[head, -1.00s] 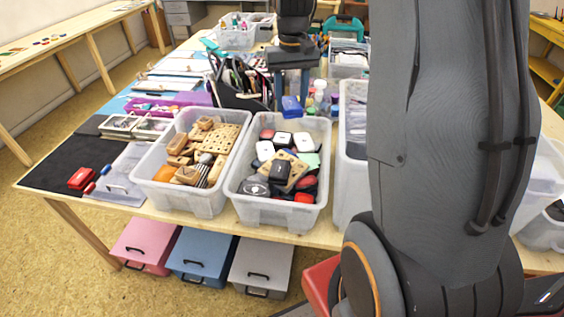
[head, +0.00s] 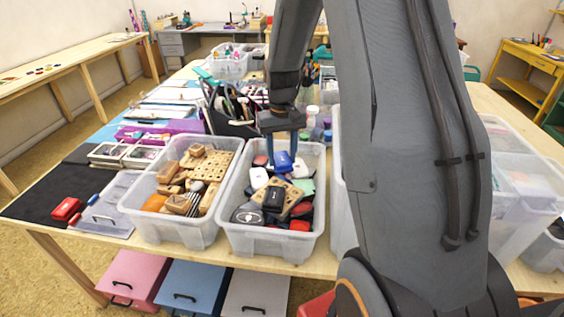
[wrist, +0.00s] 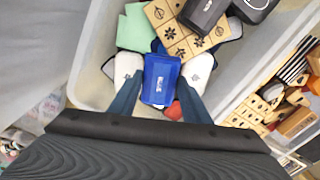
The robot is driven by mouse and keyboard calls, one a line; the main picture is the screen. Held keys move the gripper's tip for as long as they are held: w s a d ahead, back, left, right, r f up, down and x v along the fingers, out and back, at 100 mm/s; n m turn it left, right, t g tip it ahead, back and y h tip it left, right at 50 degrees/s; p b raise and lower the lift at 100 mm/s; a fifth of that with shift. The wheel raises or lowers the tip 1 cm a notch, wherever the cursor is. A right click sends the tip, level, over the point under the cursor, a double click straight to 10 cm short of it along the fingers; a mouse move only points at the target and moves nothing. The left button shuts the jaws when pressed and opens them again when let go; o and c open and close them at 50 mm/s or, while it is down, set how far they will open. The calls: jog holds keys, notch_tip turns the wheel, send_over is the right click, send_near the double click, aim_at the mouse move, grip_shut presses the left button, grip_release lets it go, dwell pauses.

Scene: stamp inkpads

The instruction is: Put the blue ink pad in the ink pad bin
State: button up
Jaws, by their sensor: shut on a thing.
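My gripper (head: 282,152) points down at the back part of a clear bin of ink pads (head: 268,241), shut on the blue ink pad (head: 283,163). In the wrist view the blue ink pad (wrist: 161,80) sits between the two blue fingers of my gripper (wrist: 160,92), its label facing the camera. It is over the bin's contents, inside the rim outline. I cannot tell whether it touches the pads beneath. White, black and red pads, a green piece and a patterned wooden block (wrist: 178,28) lie in the bin.
A clear bin of wooden stamps (head: 178,234) stands just left of the ink pad bin. Another clear bin (head: 341,195) is close on the right, partly behind my arm. A black organiser (head: 228,122) and bottles stand behind. A red pad (head: 66,208) lies on the dark mat.

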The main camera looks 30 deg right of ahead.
aim_at(281, 159)
jog(key=shift+f, duration=1.35)
jog(key=shift+f, duration=0.1)
jog(key=o, duration=1.1)
jog(key=shift+c, duration=0.2)
notch_tip(281, 159, up, 12)
jog(key=b, duration=0.2)
jog(key=s+a+f, duration=0.2)
jog(key=s+a, duration=0.2)
jog(key=s, duration=0.2)
jog(key=s+a+f+n, duration=0.1)
jog(key=s+a+f, duration=0.1)
jog(key=s+a, duration=0.2)
jog(key=s+a+f+n, duration=0.1)
jog(key=s+a+f, duration=0.1)
jog(key=s, duration=0.8)
jog(key=shift+a+f+t, duration=0.3)
jog(key=shift+a+t, duration=0.1)
jog(key=shift+a, duration=0.5)
